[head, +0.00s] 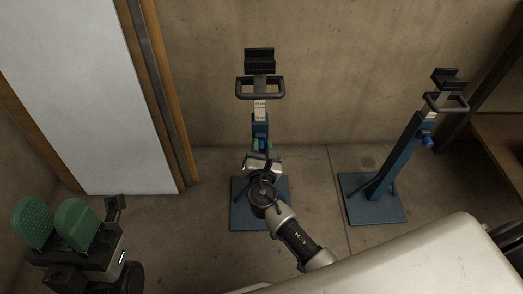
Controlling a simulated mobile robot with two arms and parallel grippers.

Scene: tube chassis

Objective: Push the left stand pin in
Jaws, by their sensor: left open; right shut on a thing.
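The left stand (260,128) is a blue post on a blue square base plate, with a dark handle and a black cradle on top. My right gripper (262,146) is at the front of its post, below the pale label. Its green pads are shut on the left stand pin, which is mostly hidden by the gripper and wrist. How deep the pin sits cannot be seen. My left gripper (55,222) is open and empty at the far lower left, its two green pads apart, away from both stands.
The right stand (397,160) is similar, with a blue pin knob (428,141) showing on its post. A white panel (92,90) with wooden edges stands at the left. A concrete wall is behind. A brown bench (502,150) is at the right. Floor between the stands is clear.

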